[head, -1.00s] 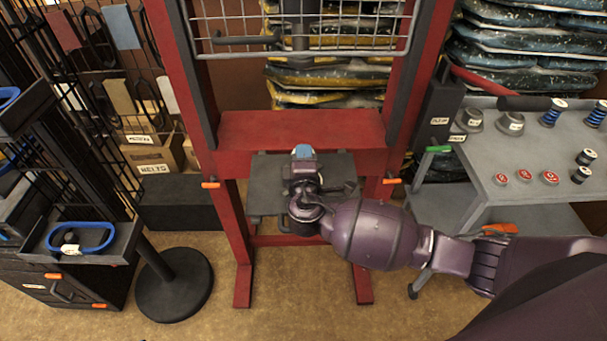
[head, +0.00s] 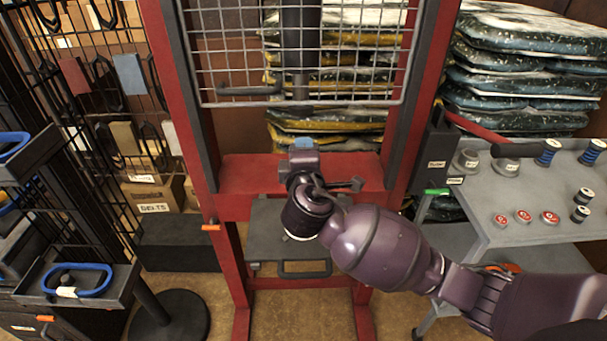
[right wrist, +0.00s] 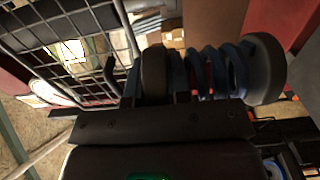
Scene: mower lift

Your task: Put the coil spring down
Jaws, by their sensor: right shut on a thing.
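My right gripper (head: 304,160) comes in from the right in the head view, in front of the red frame and above its grey platform (head: 285,225). In the right wrist view it is shut on a blue coil spring (right wrist: 215,72). The spring lies sideways across that picture, with a dark round cap (right wrist: 267,68) at its right end. The spring's left part is hidden by the fingers. My left gripper is not in view.
The red frame (head: 240,170) has a wire mesh guard (head: 345,60) above my gripper. A dark shelf with a blue ring (head: 90,282) stands at left.

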